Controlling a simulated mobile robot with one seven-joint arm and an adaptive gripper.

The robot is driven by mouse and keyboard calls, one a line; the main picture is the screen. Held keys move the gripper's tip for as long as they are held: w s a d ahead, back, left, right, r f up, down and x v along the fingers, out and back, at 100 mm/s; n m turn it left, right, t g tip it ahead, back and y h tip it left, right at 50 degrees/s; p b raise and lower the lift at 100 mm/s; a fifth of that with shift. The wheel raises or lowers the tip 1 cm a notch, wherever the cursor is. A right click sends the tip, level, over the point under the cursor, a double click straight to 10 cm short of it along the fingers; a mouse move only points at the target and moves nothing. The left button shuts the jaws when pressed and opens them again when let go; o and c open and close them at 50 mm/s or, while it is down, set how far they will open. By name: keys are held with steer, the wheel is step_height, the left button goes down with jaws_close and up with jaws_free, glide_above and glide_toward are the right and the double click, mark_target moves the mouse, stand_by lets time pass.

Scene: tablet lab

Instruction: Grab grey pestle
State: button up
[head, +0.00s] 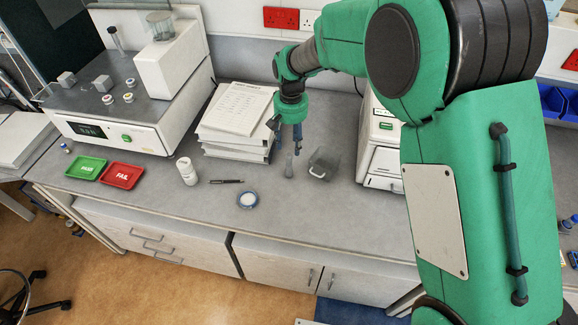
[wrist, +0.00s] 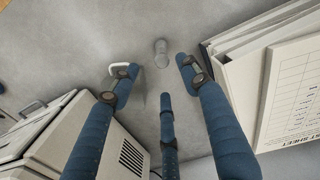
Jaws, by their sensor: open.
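The grey pestle (head: 289,166) stands on the grey bench in the head view, just below my gripper (head: 294,143). It also shows in the wrist view as a small, pale, rounded piece (wrist: 161,53), seen nearly from above. In the wrist view my blue-sleeved gripper fingers (wrist: 160,78) are spread and empty. The pestle lies just beyond their tips, in line with the gap. I see no contact between the fingers and the pestle.
A stack of binders and papers (head: 236,110) is to the left. A white machine (head: 379,150) stands to the right. The bench in front holds a pen (head: 227,181) and a round roll (head: 248,199).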

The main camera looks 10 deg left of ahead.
mark_target(289, 168)
steer(key=shift+a+f, duration=0.25)
steer(key=shift+f, duration=0.1)
steer(key=shift+f+b, duration=0.45)
steer(key=shift+f, duration=3.75)
steer(key=shift+f+b, duration=0.45)
steer(key=shift+f, duration=2.1)
jaws_close()
